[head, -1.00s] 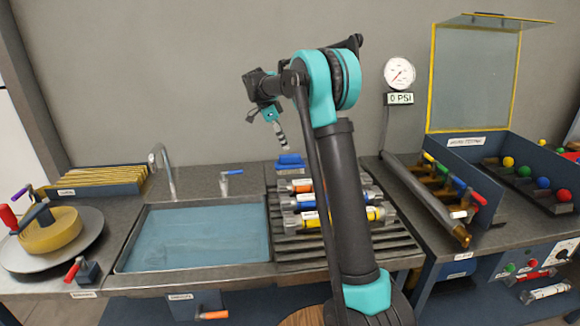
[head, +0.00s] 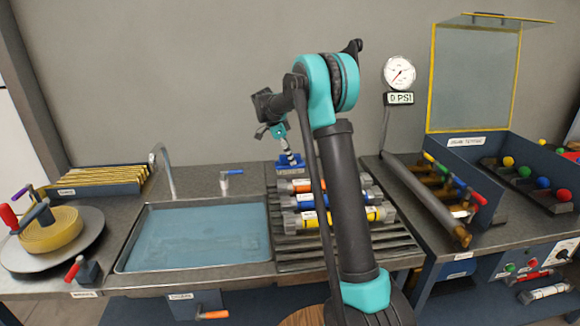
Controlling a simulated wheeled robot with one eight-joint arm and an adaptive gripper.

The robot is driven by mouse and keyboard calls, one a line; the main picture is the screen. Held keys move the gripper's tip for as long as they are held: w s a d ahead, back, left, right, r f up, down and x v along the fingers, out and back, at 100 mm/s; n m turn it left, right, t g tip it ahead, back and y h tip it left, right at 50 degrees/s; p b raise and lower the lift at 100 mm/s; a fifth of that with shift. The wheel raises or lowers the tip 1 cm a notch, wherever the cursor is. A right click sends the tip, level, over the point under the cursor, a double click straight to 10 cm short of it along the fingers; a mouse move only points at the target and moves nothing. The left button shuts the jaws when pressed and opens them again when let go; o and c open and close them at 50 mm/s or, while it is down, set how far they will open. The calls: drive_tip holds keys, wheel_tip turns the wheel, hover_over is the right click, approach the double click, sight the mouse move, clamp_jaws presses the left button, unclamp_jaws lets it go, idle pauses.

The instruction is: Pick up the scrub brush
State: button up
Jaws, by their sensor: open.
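A small blue block (head: 291,169), which looks like the scrub brush, sits at the back of the ribbed drain rack, right of the sink. Its bristles cannot be made out. My gripper (head: 289,156) points down just above it, and a black-and-white striped part of the gripper's end overlaps the block's top in the picture. The gripper is open. At this size I cannot tell whether the fingers touch the block or stand around it.
Several coloured cylinders (head: 330,201) lie on the rack (head: 300,252) in front of the block. A tap (head: 165,170) and the water-filled sink (head: 195,235) are to the left. A grey wall (head: 210,80) rises behind.

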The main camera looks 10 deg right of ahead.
drive_tip(key=shift+f, duration=0.25)
idle(0.3)
clamp_jaws()
idle(0.5)
